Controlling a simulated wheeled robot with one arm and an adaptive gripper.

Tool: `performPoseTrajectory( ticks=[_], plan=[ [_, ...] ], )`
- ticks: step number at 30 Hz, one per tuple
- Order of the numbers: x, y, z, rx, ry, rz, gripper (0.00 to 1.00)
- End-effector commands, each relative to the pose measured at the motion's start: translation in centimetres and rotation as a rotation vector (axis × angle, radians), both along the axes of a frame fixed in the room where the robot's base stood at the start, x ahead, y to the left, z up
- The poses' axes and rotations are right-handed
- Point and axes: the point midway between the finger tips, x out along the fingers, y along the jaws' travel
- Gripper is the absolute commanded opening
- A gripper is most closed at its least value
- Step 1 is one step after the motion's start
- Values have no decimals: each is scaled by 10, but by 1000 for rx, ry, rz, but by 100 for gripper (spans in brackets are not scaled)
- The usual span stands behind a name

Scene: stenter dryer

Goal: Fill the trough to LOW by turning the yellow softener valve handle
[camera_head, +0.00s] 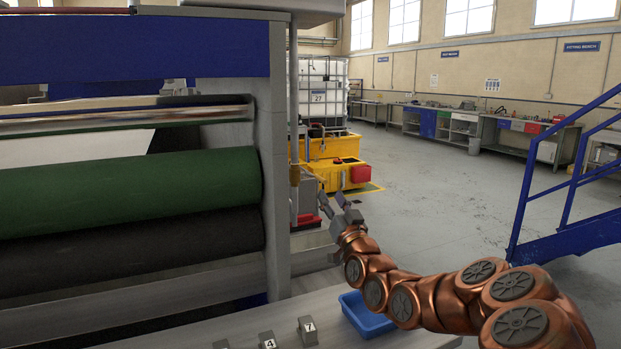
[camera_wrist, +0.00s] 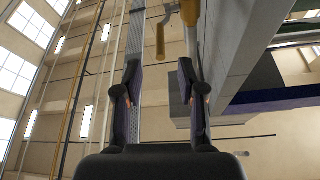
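A yellow valve handle (camera_wrist: 160,40) hangs down just beyond my fingertips in the wrist view, beside a brass-yellow valve body (camera_wrist: 190,12). In the head view a small yellow-brass valve (camera_head: 295,175) sits on the vertical pipe at the machine frame's right side. My gripper (camera_head: 332,198) is just right of that valve, with its fingers pointing up and spread. In the wrist view my gripper (camera_wrist: 160,75) is open, with nothing between the fingers; the handle is ahead of the gap, apart from both fingers. I cannot make out the trough's liquid level or a LOW mark.
The machine's green roller (camera_head: 130,190) and grey upright frame (camera_head: 275,170) stand left of my arm. A blue bin (camera_head: 353,304) and numbered blocks (camera_head: 307,331) are on the near ledge. A yellow tank base (camera_head: 340,172) stands behind. Blue stairs (camera_head: 560,235) are right; open floor lies between.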

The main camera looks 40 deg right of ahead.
Motion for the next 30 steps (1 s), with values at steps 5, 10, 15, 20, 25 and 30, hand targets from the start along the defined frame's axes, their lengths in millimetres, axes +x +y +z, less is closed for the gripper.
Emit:
performPoseTrajectory(
  ticks=[5, 10, 15, 20, 25, 30],
  plan=[
    [8, -4, 5, -1, -1, 1, 40],
    [22, -10, 11, 0, 0, 0, 40],
    [37, -16, 19, 1, 0, 0, 40],
    [51, -22, 25, 0, 0, 1, 40],
    [60, -27, 28, 0, 0, 0, 40],
    [65, -29, 29, 0, 0, 0, 40]
  ],
)
